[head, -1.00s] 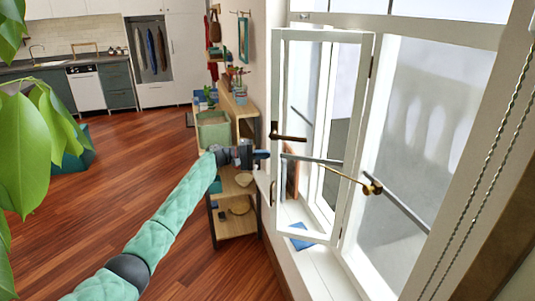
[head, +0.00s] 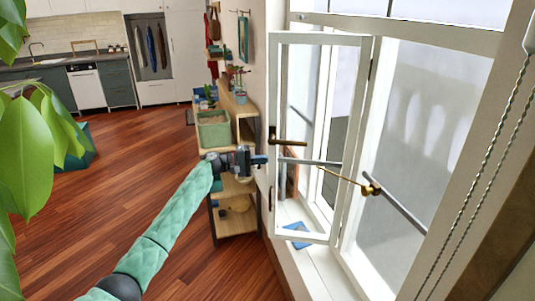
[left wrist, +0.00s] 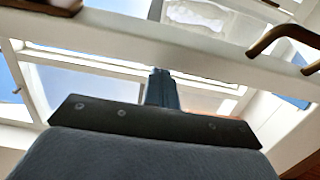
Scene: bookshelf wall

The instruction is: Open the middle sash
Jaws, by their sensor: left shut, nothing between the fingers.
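The middle sash (head: 277,80) is a white-framed glass pane standing swung inward from the window frame, hinged on its right side. A dark bronze handle (head: 288,138) sits on its left, free edge; it also shows at the upper right of the left wrist view (left wrist: 285,38). A brass stay (head: 370,188) shows at the sash's lower right. My left gripper (head: 264,159) is shut and empty beside the free edge, just below the handle. In the left wrist view its fingertips (left wrist: 163,75) point at the white frame; whether they touch it I cannot tell. My right gripper is out of view.
A wooden shelf unit (head: 236,224) with a green box (head: 214,133) stands behind my left gripper. A blue item (head: 297,234) lies on the sill. Plant leaves (head: 25,140) fill the left edge. The wooden floor (head: 110,175) is open.

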